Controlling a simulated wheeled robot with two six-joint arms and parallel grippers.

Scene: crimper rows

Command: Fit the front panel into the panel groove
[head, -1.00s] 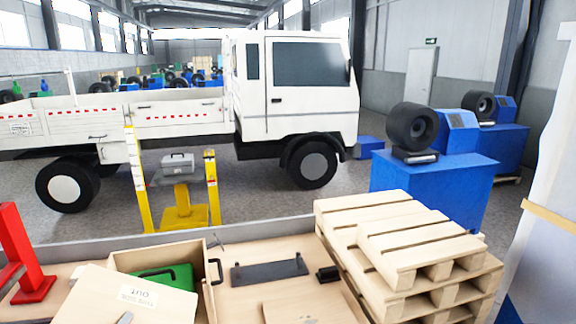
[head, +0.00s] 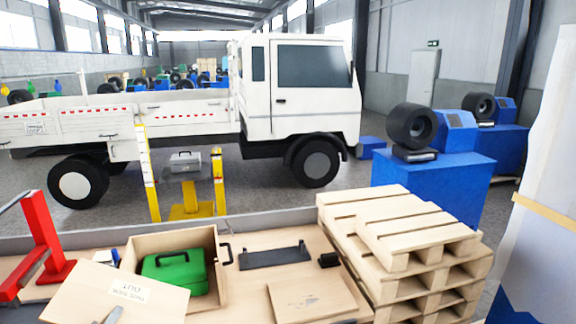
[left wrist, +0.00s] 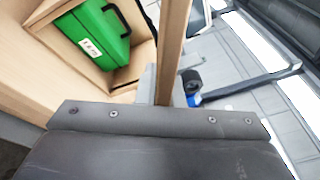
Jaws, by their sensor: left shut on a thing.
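The front panel (head: 88,282) is a flat pale wooden board with a white label that reads upside down. My left gripper (head: 113,316) is shut on it and holds it tilted at the near left of the wooden box (head: 218,272). In the left wrist view the panel (left wrist: 174,45) shows edge-on between the fingers (left wrist: 166,95), beside the box. The box is open at the top and holds a green case (head: 175,271) with a dark handle. The panel hides the box's near left part, and I cannot make out the groove. My right gripper is not in view.
A flat wooden board (head: 305,298) lies right of the box. Stacked pallets (head: 410,235) stand at the right; a red stand (head: 42,235) is at the left.

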